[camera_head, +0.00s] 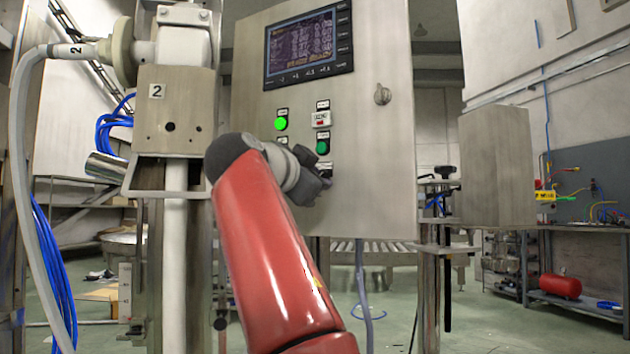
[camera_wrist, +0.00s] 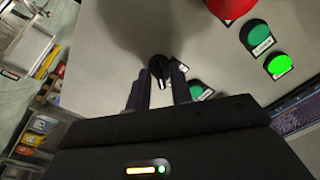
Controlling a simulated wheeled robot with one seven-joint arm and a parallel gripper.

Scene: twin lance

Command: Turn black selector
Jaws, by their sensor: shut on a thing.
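The black selector (camera_wrist: 157,66) is a small dark knob with a white mark on the metal panel, seen in the wrist view between the fingertips. My gripper (camera_wrist: 159,78) is shut on it, with one dark finger on each side. In the head view my gripper (camera_head: 322,181) is at the lower middle of the control cabinet's front (camera_head: 372,190), below a green button (camera_head: 322,147). There the gripper and wrist hide the selector. The exact angle of the knob is hard to tell.
A lit green button (camera_head: 281,123) and a screen (camera_head: 308,46) are on the cabinet above my gripper. The wrist view shows a large red button (camera_wrist: 230,7) and green buttons (camera_wrist: 257,38) nearby. A steel column stands left; a workbench (camera_head: 590,229) stands right.

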